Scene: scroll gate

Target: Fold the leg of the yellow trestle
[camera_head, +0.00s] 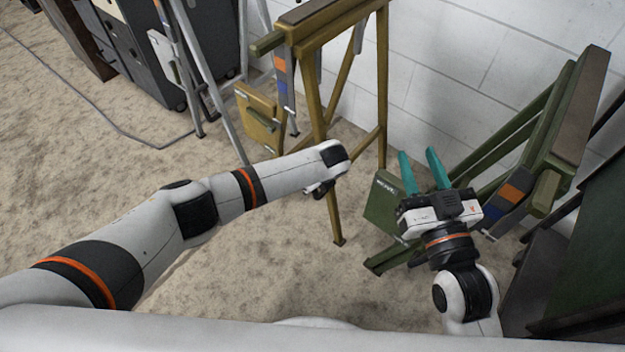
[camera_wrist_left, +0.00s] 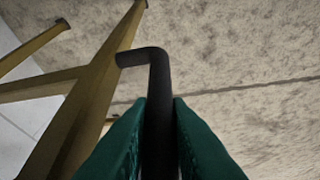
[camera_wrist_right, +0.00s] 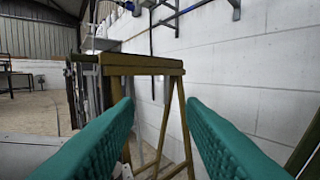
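The yellow trestle (camera_head: 343,24) stands upright by the white wall, with its legs spread on the floor. A yellow plate (camera_head: 258,118) hangs at its left side. My left gripper (camera_wrist_left: 159,108) is shut on a black bent rod (camera_wrist_left: 154,58), beside a yellow leg (camera_wrist_left: 95,95) in the left wrist view. In the head view my left wrist hides its fingers and most of the rod. My right gripper (camera_head: 425,172) is open and empty, in front of the wall at the right. The right wrist view shows the yellow trestle (camera_wrist_right: 143,65) beyond its parted teal fingers.
A green trestle (camera_head: 545,130) leans beside the wall at the right, its green plate (camera_head: 384,206) close to my right gripper. A grey metal stand (camera_head: 195,70) and dark cabinets (camera_head: 120,40) are at the back left. A cable (camera_head: 95,115) lies on open floor.

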